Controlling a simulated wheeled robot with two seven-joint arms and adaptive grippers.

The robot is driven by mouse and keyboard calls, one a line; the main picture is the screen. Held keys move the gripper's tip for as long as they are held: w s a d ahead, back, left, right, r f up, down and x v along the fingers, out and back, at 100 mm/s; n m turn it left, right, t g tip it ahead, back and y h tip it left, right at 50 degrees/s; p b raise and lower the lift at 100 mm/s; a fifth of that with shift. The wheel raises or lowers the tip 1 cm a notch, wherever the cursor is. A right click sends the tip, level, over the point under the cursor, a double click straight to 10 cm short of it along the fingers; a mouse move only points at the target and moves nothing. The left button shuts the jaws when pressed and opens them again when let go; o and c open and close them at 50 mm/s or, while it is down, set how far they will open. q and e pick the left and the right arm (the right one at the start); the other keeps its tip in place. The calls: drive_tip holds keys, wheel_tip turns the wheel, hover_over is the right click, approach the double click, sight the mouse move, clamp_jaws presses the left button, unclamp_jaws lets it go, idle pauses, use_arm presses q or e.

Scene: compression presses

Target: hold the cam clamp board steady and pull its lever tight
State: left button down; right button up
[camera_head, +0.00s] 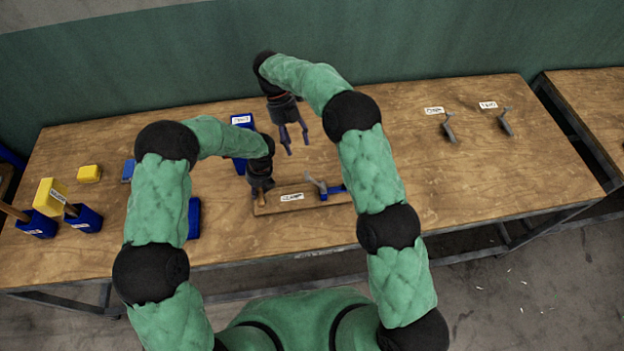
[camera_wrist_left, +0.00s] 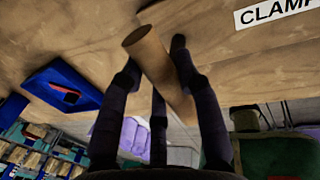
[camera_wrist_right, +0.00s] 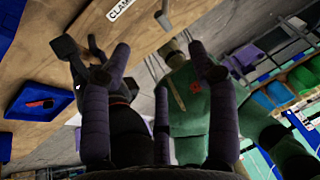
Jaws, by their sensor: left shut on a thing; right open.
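The clamp board (camera_head: 325,199), a wooden plank with a CLAMP label (camera_head: 292,197), lies flat near the table's front edge. A grey lever (camera_head: 316,182) and a blue clamp part (camera_head: 335,190) sit at its right end. My left gripper (camera_head: 261,190) is at the board's left end. In the left wrist view its fingers (camera_wrist_left: 155,62) are shut on a round wooden peg (camera_wrist_left: 148,50). My right gripper (camera_head: 296,146) is open and empty above the table, behind the board and away from the lever. The label also shows in the right wrist view (camera_wrist_right: 120,8).
A blue labelled bin (camera_head: 242,122) stands behind my left gripper. Blue and yellow blocks (camera_head: 89,173) and blue holders (camera_head: 83,218) are at the left. Two grey tools (camera_head: 447,127) with labels lie at the back right. The table right of the board is clear.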

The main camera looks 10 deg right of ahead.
approach(315, 182)
drive_tip(key=f, duration=0.1)
drive_tip(key=s+a+f, duration=0.1)
drive_tip(key=s+f, duration=0.1)
drive_tip(key=shift+s+a+f, duration=0.1)
drive_tip(key=shift+a+f, duration=0.1)
drive_tip(key=shift+a, duration=0.1)
idle(0.4)
clamp_jaws()
